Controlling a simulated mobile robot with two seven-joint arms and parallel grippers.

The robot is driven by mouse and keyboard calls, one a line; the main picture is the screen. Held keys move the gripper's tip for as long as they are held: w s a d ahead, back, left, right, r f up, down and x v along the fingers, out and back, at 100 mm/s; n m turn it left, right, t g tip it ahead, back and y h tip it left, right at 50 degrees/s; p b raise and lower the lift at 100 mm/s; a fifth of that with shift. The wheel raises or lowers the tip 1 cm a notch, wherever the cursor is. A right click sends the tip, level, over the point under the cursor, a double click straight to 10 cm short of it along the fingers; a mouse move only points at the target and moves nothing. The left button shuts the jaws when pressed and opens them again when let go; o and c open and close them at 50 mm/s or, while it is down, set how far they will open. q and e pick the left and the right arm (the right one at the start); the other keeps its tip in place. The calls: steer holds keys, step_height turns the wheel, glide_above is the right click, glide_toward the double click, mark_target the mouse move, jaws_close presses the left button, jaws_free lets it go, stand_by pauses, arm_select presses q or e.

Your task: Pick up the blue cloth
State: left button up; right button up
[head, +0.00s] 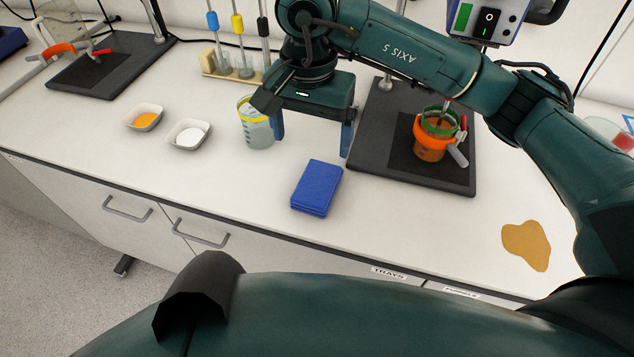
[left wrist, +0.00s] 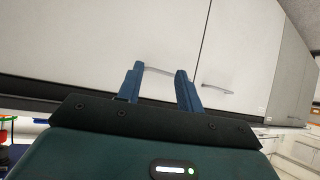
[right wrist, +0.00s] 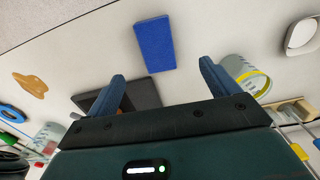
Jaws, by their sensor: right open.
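The blue cloth (head: 316,187) lies folded in a flat rectangle on the white bench top, near the front edge. It also shows in the right wrist view (right wrist: 155,45), beyond and between the fingertips. My right gripper (head: 312,140) is open and empty, with its blue fingers pointing down above the bench behind the cloth; it does not touch the cloth. My left gripper (left wrist: 156,82) is in the left wrist view only, its two fingers apart and empty, facing white cabinet fronts.
A beaker with a yellow band (head: 257,127) stands left of my right gripper. A dark stand base (head: 375,162) holding an orange-collared beaker (head: 433,140) is to the right. Two white dishes (head: 188,134) sit left. An orange-brown spill (head: 526,245) lies at right. Bench around the cloth is clear.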

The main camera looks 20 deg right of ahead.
steer(key=b, duration=0.2)
glide_above(317, 181)
steer(key=a, duration=0.1)
step_height(317, 181, down, 5)
steer(key=shift+s+f, duration=0.15)
steer(key=shift+f, duration=0.4)
steer(key=f, duration=0.2)
steer(key=d+f+b, duration=0.1)
steer(key=f, duration=0.1)
steer(key=shift+d+f+b, duration=0.1)
steer(key=shift+f+b, duration=0.15)
steer(key=shift+b, duration=0.05)
steer(key=shift+f, duration=0.25)
arm_select(q)
steer(key=shift+w+d+f+m+t+h, duration=0.15)
steer(key=shift+w+d+t+h, duration=0.1)
steer(key=shift+d, duration=0.2)
steer(key=shift+w+d+f+m+t+h, duration=0.15)
steer(key=shift+w+d+h, duration=0.1)
steer(key=shift+d, duration=0.15)
arm_select(e)
steer(key=c, duration=1.1)
